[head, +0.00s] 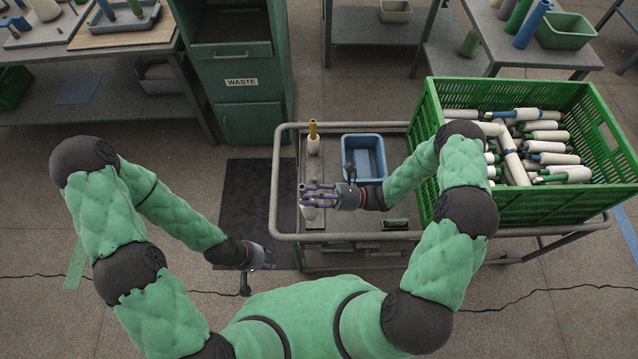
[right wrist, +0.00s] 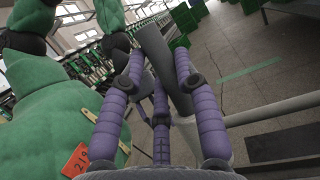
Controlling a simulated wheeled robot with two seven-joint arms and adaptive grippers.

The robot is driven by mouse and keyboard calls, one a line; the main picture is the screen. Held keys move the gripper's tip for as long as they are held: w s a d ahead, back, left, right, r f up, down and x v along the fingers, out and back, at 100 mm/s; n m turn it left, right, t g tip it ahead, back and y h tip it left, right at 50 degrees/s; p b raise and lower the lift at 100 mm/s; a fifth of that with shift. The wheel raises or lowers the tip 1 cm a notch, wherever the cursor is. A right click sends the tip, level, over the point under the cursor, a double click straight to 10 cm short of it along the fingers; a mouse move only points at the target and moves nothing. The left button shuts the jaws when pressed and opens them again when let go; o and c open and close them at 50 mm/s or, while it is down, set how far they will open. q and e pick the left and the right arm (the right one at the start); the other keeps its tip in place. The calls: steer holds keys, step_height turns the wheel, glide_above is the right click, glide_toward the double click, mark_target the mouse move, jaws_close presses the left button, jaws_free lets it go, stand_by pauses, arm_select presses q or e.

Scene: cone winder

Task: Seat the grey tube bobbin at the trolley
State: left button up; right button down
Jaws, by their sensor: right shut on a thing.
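My right gripper (head: 318,195) is over the left part of the trolley (head: 365,237), shut on the grey tube bobbin. In the right wrist view the bobbin's grey tube (right wrist: 158,50) stands between the purple fingers of the right gripper (right wrist: 158,92). A white part (right wrist: 187,130) shows at its lower end. In the head view the fingers hide most of the bobbin, and a white part (head: 309,213) shows just below them. I cannot tell whether it touches the trolley top. My left gripper (head: 268,259) is low, left of the trolley, apart from the bobbin; its opening is unclear.
A yellow-tube bobbin (head: 313,139) stands upright at the trolley's back left. A blue tray (head: 364,137) is right of it. A green crate (head: 482,207) full of bobbins is at the trolley's right. A metal rail (head: 274,185) rings the trolley. A waste cabinet (head: 240,110) stands behind.

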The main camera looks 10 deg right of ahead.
steer(key=w+d+f+m+t+b, duration=0.2)
steer(key=w+d+f+t+b, duration=0.1)
steer(key=w+f+t, duration=0.1)
steer(key=shift+d+f+t, duration=0.15)
steer(key=shift+f+t, duration=0.2)
steer(key=shift+t, duration=0.55)
steer(key=shift+s+d+f+b, duration=0.1)
steer(key=shift+f+b, duration=1.65)
steer(key=shift+f, duration=0.2)
stand_by(0.9)
steer(key=shift+s+f+m+b, duration=0.1)
steer(key=shift+f+m+b, duration=0.2)
steer(key=shift+f+b, duration=0.45)
stand_by(0.4)
steer(key=c, duration=1.1)
jaws_free()
steer(key=shift+f, duration=0.1)
steer(key=shift+o, duration=1.3)
steer(key=shift+d, duration=0.1)
